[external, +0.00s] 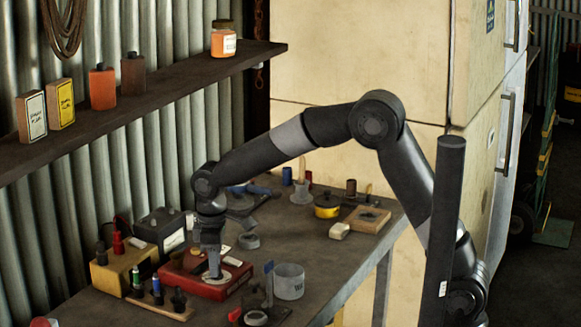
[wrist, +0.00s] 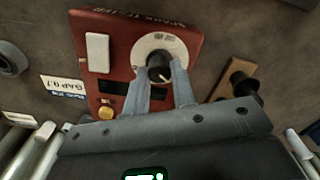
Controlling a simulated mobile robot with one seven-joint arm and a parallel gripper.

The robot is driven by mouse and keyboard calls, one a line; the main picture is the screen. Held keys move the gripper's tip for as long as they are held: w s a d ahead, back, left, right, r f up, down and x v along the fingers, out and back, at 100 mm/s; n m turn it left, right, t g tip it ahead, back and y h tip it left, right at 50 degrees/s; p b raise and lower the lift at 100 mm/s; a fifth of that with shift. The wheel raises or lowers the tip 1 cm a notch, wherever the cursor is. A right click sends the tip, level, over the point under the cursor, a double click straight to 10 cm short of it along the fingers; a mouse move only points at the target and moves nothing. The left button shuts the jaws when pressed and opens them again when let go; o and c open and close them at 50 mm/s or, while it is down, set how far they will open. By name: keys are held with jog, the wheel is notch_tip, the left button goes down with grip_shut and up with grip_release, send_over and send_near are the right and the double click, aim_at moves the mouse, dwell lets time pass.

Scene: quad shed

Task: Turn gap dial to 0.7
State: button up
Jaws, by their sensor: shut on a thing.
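The red box (external: 195,287) lies on the workbench, and it fills the upper middle of the wrist view (wrist: 125,28). A round white dial plate (wrist: 172,43) with a dark knob (wrist: 159,73) at its centre is on its top face. My gripper (wrist: 160,68) is shut on the knob, one finger on each side. In the external view my gripper (external: 213,268) points down onto the dial. A light pointer mark shows by the knob. The scale numbers are too small to read. A card (wrist: 62,83) reading "GAP 0.7" lies beside the box.
The red box also bears a white rectangle (wrist: 97,52), a dark display (wrist: 115,86) and a yellow button (wrist: 105,112). A yellow battery-like box (external: 118,272), a wooden strip with dark knobs (external: 160,306) and a grey cup (external: 289,282) stand close around.

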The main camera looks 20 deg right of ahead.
jog(key=m, duration=0.7)
jog(key=shift+m, duration=0.3)
jog(key=m, duration=0.4)
jog(key=shift+d+m, duration=0.1)
jog(key=shift+m, duration=1.8)
jog(key=o, duration=1)
